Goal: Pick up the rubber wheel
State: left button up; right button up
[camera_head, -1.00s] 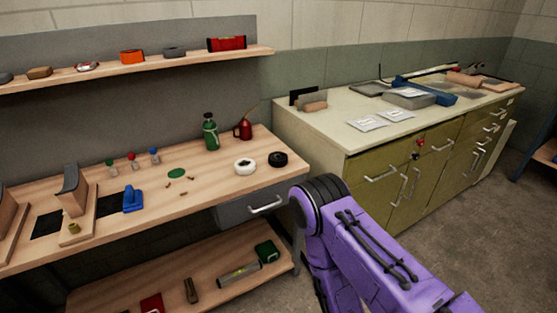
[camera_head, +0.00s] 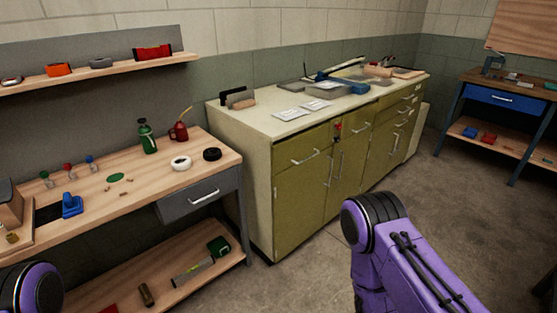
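A black ring-shaped wheel (camera_head: 212,154), which looks like the rubber wheel, lies flat at the right end of the wooden workbench (camera_head: 140,197). A white ring-shaped wheel (camera_head: 181,163) lies just left of it, a small gap apart. Both are uncovered. My purple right arm shows at the lower right and a piece of my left arm at the lower left corner. Neither gripper is in view, and nothing of mine touches the wheels.
A green bottle (camera_head: 147,137) and a red oil can (camera_head: 179,131) stand behind the wheels. A blue object (camera_head: 72,205) is further left. An olive cabinet (camera_head: 300,185) stands right of the bench. Open floor (camera_head: 310,270) lies in front. A blue-framed table (camera_head: 505,98) is at the far right.

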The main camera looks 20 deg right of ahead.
aim_at(214, 154)
jog(key=z, duration=1.35)
jog(key=i, duration=1)
jog(key=u, duration=0.1)
